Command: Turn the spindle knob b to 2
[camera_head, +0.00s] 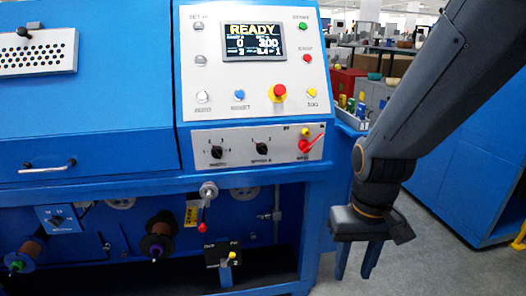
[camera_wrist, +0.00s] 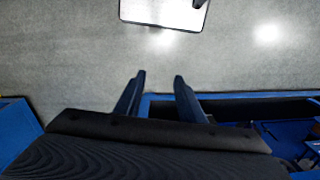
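The panel strip below the display holds two black rotary knobs. The right one (camera_head: 261,149), with small marks 1 and 2 above it and a label that seems to end in B, appears to be spindle knob b. Its pointer is too small to read surely. My gripper (camera_head: 357,262) hangs fingers down, right of the blue machine and lower than the knob, well apart from it. In the wrist view its two fingers (camera_wrist: 158,98) stand apart with nothing between them. The knob is not in the wrist view.
Left of the knob is another black knob (camera_head: 216,152) with several marks. Right of it is a red-handled switch (camera_head: 308,144). Grey floor (camera_head: 425,255) is free right of the machine.

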